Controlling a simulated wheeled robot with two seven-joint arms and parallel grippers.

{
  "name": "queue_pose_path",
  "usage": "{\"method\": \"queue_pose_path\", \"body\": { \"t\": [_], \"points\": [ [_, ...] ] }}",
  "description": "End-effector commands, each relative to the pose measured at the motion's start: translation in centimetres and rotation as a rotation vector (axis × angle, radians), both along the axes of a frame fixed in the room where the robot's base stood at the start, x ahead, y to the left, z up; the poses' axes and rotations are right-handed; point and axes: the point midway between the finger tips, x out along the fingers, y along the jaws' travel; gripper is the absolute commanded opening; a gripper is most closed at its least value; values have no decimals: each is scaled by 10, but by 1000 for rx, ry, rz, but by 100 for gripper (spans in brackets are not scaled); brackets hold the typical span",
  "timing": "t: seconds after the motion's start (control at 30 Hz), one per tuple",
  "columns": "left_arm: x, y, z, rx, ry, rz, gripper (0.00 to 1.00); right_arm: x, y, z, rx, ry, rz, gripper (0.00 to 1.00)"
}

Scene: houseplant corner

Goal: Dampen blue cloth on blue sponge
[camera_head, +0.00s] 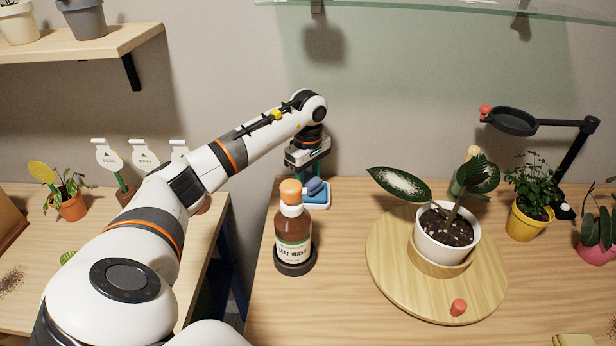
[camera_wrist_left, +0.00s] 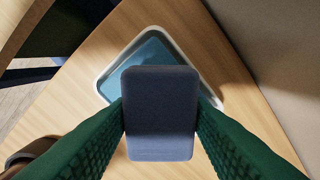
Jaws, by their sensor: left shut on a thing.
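My left gripper (camera_head: 311,177) points down at the back left of the right-hand table. Its green fingers are shut on the dark blue cloth (camera_wrist_left: 160,100), which looks like a thick folded pad. The cloth also shows in the head view (camera_head: 314,187). The lighter blue sponge (camera_wrist_left: 150,52) lies in a white-rimmed tray (camera_wrist_left: 184,42) below the cloth, partly hidden by it. I cannot tell whether cloth and sponge touch. My right gripper is not in view.
A brown leaf wash bottle (camera_head: 292,235) with an orange cap stands in front of the tray. A white-potted plant (camera_head: 445,232) with a whitish patch on one leaf stands on a round wooden board (camera_head: 395,285). A gap separates the two tables.

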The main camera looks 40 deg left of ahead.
Motion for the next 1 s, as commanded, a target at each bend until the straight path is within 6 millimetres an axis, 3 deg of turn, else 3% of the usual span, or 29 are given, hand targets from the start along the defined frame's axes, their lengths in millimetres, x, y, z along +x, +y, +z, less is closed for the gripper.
{"method": "queue_pose_path", "body": {
  "t": [1.0],
  "points": [
    [0, 0, -9, 0, 0, 0, 25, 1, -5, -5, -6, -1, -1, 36]
  ]
}}
